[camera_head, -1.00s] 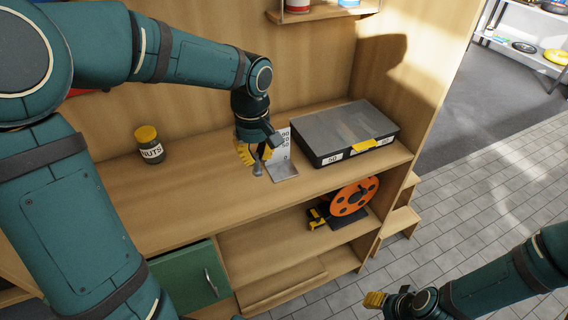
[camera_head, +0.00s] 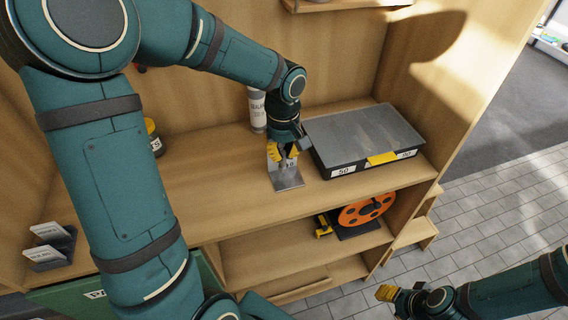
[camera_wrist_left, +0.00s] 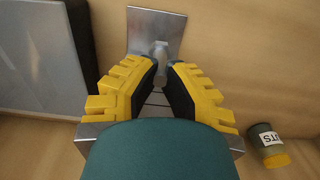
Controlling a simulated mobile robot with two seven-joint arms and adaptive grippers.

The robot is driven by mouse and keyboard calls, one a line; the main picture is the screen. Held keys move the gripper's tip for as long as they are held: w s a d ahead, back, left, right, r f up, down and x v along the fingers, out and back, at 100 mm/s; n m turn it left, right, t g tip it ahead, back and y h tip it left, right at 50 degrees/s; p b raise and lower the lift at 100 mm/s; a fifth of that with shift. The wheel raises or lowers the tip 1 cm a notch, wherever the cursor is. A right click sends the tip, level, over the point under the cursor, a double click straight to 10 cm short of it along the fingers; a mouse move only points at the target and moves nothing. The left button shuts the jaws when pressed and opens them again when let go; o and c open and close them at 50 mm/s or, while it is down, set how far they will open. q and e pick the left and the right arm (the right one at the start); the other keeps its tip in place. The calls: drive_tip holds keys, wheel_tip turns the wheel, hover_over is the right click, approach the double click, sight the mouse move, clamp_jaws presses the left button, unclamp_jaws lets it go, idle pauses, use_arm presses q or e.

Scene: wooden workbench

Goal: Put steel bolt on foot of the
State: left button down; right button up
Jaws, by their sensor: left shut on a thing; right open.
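The L-shaped steel stand has a flat foot (camera_head: 288,180) on the bench top and an upright plate with a scale behind it. My left gripper (camera_head: 287,158) is in front of the upright, over the foot, shut on a small grey steel bolt. In the left wrist view the bolt (camera_wrist_left: 160,50) shows at the yellow-and-black fingertips (camera_wrist_left: 166,70), against the steel foot (camera_wrist_left: 172,22). I cannot tell whether the bolt touches the foot. My right gripper (camera_head: 385,294) is open and empty at lower right, away from the bench.
A grey-lidded case (camera_head: 362,138) stands close right of the stand. A white bottle (camera_head: 257,112) is behind the left gripper. The nuts jar (camera_head: 153,138) is partly hidden by my left arm. An orange reel (camera_head: 366,210) sits on the lower shelf. The bench top left of the stand is clear.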

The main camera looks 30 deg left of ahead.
sight(283, 166)
use_arm(q)
drive_tip(key=shift+f+b, duration=0.3)
drive_tip(key=shift+f, duration=1.65)
drive_tip(key=shift+r, duration=0.1)
drive_tip(key=c, duration=1.4)
unclamp_jaws()
drive_tip(key=shift+f, duration=0.2)
drive_tip(key=shift+c, duration=0.2)
drive_tip(key=o, duration=0.3)
drive_tip(key=shift+r, duration=0.1)
